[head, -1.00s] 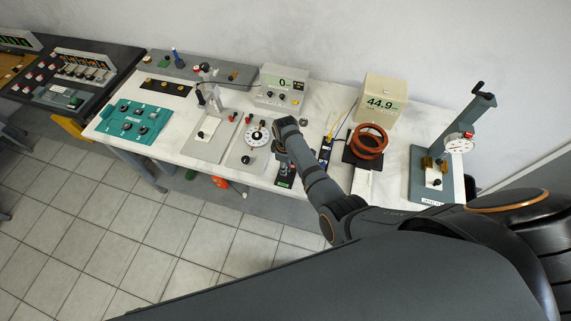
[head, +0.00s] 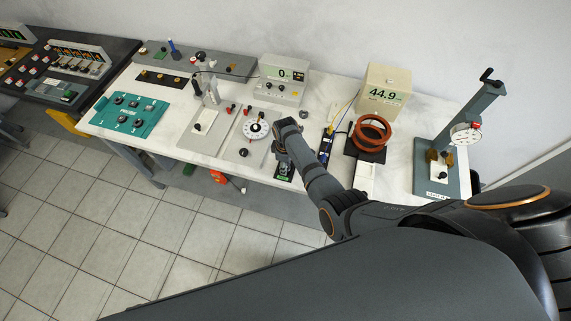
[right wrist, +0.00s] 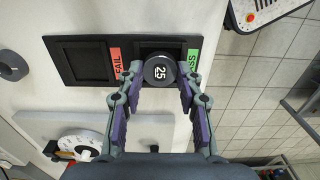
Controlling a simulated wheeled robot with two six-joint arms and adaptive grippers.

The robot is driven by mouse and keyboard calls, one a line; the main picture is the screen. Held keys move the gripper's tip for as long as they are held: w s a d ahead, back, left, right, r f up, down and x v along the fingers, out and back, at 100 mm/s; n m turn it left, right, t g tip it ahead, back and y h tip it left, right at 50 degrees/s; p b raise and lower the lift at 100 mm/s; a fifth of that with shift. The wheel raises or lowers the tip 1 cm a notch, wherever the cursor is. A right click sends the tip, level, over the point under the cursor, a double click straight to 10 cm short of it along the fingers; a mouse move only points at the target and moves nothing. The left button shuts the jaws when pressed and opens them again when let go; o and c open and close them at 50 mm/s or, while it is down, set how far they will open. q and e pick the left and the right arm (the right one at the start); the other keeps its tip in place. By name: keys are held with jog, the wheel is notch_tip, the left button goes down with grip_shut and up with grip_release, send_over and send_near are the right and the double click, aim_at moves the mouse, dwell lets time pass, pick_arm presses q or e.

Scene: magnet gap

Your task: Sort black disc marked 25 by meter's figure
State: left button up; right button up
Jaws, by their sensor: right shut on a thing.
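The black disc marked 25 (right wrist: 160,71) sits between the fingertips of my right gripper (right wrist: 158,76), which is shut on it. The disc is at the compartment of a black two-part tray (right wrist: 67,42) between the orange FAIL label (right wrist: 116,60) and the green PASS label (right wrist: 192,62). I cannot tell whether it touches the compartment floor. The other compartment (right wrist: 86,60) is empty. In the head view my right arm hides the disc and most of the tray. One meter (head: 384,96) reads 44.9 and another (head: 284,75) reads 0. My left gripper is not in view.
Red-brown rings (head: 371,133) stand right of my arm. A dial gauge stand (head: 437,188) is at the table's right end. The table's front edge is close to the tray.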

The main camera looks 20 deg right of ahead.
jog(key=shift+f, duration=0.15)
dwell(0.7)
jog(key=o, duration=1.2)
jog(key=shift+c, duration=0.2)
jog(key=c, duration=0.5)
notch_tip(320, 180, up, 5)
jog(key=p, duration=0.4)
jog(key=shift+f, duration=0.2)
